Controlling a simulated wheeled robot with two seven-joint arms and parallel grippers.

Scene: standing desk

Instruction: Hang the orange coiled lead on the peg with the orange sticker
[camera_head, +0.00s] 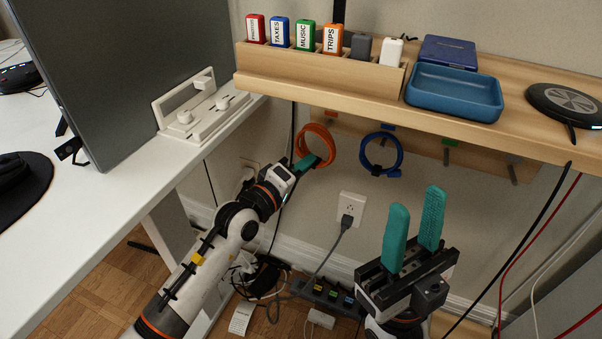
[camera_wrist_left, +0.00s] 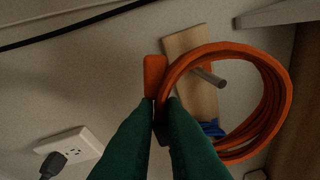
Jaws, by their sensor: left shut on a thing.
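The orange coiled lead (camera_head: 331,143) is held upright below the shelf, in front of the peg board. The orange sticker (camera_head: 331,115) shows just above the coil in the head view. In the left wrist view a grey peg (camera_wrist_left: 209,76) shows within the ring's outline; I cannot tell whether the ring is around it or in front of it. My right gripper (camera_head: 417,200) is open and empty at lower right.
A blue coiled lead (camera_head: 399,151) hangs right of the orange one, below a blue sticker (camera_head: 388,127). Pegs with green (camera_head: 450,142) and red stickers are further right. The wooden shelf (camera_head: 480,126) overhangs the board. A wall outlet (camera_head: 351,205) is below.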

